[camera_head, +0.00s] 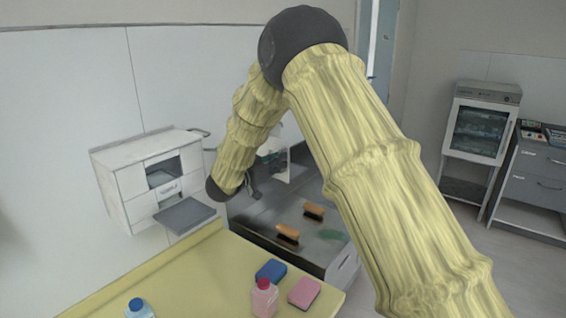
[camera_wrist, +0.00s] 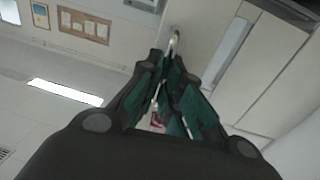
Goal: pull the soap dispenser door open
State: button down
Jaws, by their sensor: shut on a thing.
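The soap dispenser (camera_head: 277,163) appears to be the whitish unit on the wall above the sink in the head view, partly covered by my arm. My gripper (camera_head: 253,191) reaches in beside it, mostly hidden. In the wrist view my gripper (camera_wrist: 167,62) has its fingertips close together around a thin, curved, shiny metal handle (camera_wrist: 174,40). The handle stands in front of a pale panel (camera_wrist: 198,22), which looks like the dispenser door. I cannot tell how far the door is open.
A metal sink counter (camera_head: 270,215) holds two brushes (camera_head: 288,234). A yellow table (camera_head: 190,270) in front carries bottles and sponges. A white wall cabinet (camera_head: 125,185) with an open flap (camera_head: 185,215) hangs at left. Open floor lies at right.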

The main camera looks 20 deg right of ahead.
jog(key=shift+w+a+r, duration=0.2)
jog(key=shift+a+r, duration=0.15)
jog(key=shift+r, duration=0.05)
jog(key=shift+a, duration=0.15)
jog(key=c, duration=1.9)
grip_release()
jog(key=o, duration=0.3)
jog(key=shift+w+a+f, duration=0.1)
jog(key=shift+w+f, duration=0.05)
jog(key=v, duration=0.7)
jog(key=shift+s+f, duration=0.2)
jog(key=shift+s, duration=0.05)
